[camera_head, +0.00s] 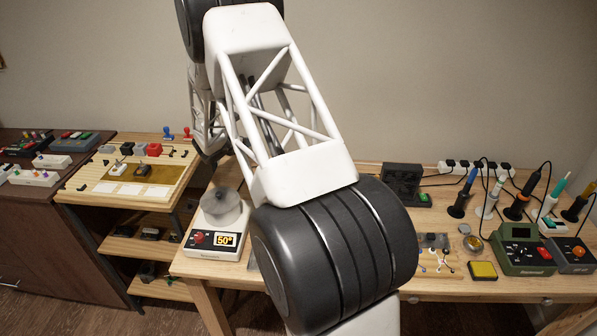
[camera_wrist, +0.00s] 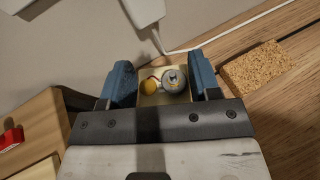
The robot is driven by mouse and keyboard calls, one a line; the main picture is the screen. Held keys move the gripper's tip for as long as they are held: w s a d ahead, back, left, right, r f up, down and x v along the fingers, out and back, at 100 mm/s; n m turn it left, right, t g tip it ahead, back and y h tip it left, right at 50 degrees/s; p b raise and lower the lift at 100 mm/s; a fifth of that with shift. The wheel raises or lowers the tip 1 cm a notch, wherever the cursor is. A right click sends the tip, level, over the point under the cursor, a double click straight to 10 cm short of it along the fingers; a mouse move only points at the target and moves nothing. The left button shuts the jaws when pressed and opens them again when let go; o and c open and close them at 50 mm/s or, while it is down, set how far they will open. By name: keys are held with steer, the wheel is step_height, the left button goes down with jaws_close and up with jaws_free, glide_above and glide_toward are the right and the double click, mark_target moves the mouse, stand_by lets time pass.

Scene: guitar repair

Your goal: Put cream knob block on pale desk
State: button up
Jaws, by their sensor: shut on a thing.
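In the wrist view, my gripper (camera_wrist: 164,86) has its two blue fingers shut on the cream knob block (camera_wrist: 158,100). The block has a silver round knob and a yellow round part on its upper face. Pale wood planks show beyond and to the right of the block; I cannot tell its height above them. In the head view, the pale desk (camera_head: 450,288) runs across the middle and right. My arm covers part of it and hides my gripper and the block.
A yellow pad (camera_head: 482,270) lies near the front. In the wrist view, a cork slab (camera_wrist: 257,69) lies right of my gripper and a white cable runs behind.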

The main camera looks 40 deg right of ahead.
steer(key=shift+f, duration=3.1)
steer(key=shift+f, duration=0.1)
steer(key=shift+f, duration=1.75)
steer(key=shift+f, duration=0.1)
steer(key=o, duration=0.9)
steer(key=shift+a, duration=0.1)
steer(key=v, duration=1.2)
